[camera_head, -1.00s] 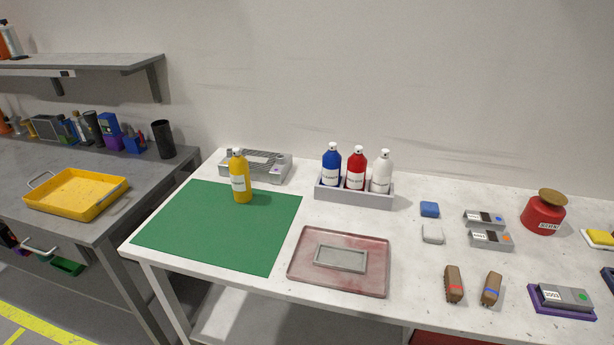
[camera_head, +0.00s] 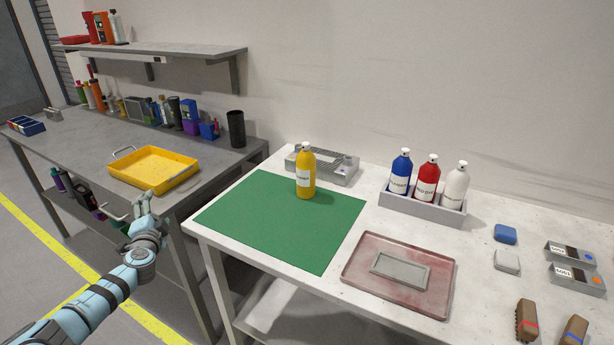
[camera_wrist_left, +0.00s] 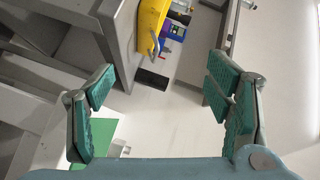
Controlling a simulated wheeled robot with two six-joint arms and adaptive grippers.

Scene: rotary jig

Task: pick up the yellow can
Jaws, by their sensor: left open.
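The yellow can (camera_head: 306,176) has a white label and a white cap. It stands upright on the back part of the green mat (camera_head: 272,232) on the white table. My left gripper (camera_head: 142,205) is open and empty in the head view, in front of the grey bench and well to the left of the can. In the left wrist view the two green-padded fingers of the left gripper (camera_wrist_left: 165,115) are spread wide with nothing between them. The can does not show clearly in the left wrist view. My right gripper is not in view.
A grey device (camera_head: 336,168) stands close behind the can. A caddy (camera_head: 421,207) with blue, red and white bottles is to the right. A reddish tray (camera_head: 362,284) lies in front. The grey bench (camera_head: 88,142) holds a yellow tray (camera_head: 153,186).

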